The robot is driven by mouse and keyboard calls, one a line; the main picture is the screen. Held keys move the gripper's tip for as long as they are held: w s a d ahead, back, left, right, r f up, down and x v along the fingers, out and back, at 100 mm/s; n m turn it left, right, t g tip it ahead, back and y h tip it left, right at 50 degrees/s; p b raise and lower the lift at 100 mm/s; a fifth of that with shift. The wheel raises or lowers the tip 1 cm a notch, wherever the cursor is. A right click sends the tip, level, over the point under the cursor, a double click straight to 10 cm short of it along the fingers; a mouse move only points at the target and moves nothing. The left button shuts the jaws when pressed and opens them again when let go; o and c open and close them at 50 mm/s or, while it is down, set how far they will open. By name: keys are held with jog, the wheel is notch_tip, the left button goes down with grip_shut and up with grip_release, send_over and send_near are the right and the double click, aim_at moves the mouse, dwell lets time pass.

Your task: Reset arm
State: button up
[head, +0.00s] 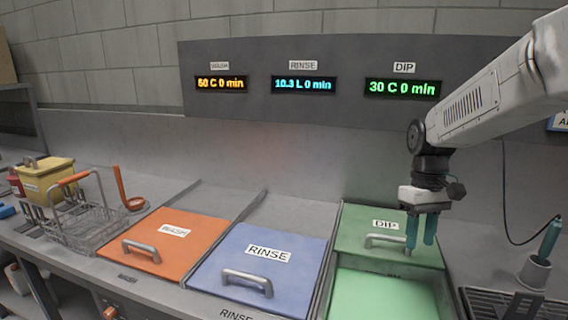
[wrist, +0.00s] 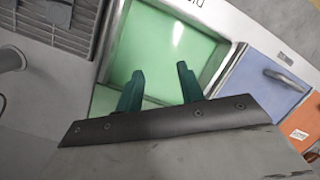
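My gripper (head: 421,236) hangs with its two teal fingers pointing down, over the right part of the green DIP lid (head: 352,225). In the wrist view my gripper (wrist: 158,88) has its fingers apart with nothing between them. The DIP lid sits at the rear of its bay, and its grey handle (head: 385,239) shows just left of the fingers. The light green DIP basin (head: 385,297) is uncovered in front of it, and the basin also shows in the wrist view (wrist: 165,45).
The orange WASH lid (head: 180,252) and blue RINSE lid (head: 285,248) lie closed. A wire basket (head: 85,226), yellow container (head: 45,178) and orange ladle (head: 128,193) stand at left. A dark drain rack (head: 510,304) and a cup with a teal-handled tool (head: 535,268) are at right.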

jog(key=s+a+r+m+t, duration=0.1)
jog(key=s+r+m+t, duration=0.1)
jog(key=s, duration=1)
jog(key=s+a+r+m+t, duration=0.1)
jog(key=s+r+t, duration=0.1)
jog(key=s, duration=1.1)
jog(key=shift+s+a+m, duration=0.15)
jog(key=shift+a+m, duration=0.25)
jog(key=shift+d, duration=0.1)
